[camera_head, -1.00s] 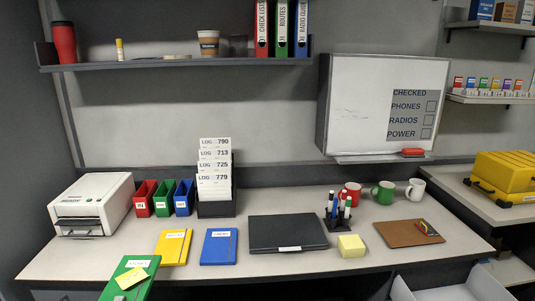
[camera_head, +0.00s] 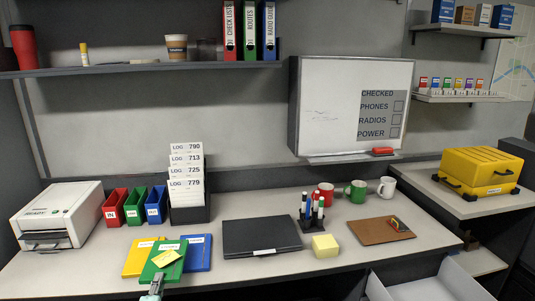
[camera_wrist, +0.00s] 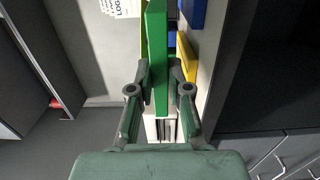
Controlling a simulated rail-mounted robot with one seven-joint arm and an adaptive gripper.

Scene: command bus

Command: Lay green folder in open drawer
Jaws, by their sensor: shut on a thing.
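The green folder (camera_head: 164,264) has a white label and a yellow sticky note on its cover. My gripper (camera_head: 153,293) is shut on its near edge and holds it above the front of the desk. In the wrist view the green folder (camera_wrist: 157,60) stands edge-on between the two fingers of my gripper (camera_wrist: 160,88). In the head view it partly covers the yellow folder (camera_head: 138,258) and the blue folder (camera_head: 198,253). The open drawer (camera_head: 430,290) shows only in part at the bottom right of the head view. Its visible inside is light grey.
A black laptop-like case (camera_head: 261,236) lies mid-desk. A yellow note block (camera_head: 325,246), a pen holder (camera_head: 311,219) and a brown clipboard (camera_head: 381,230) stand to its right. A white printer (camera_head: 57,216) is at the left. Free room is in front of the desk edge.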

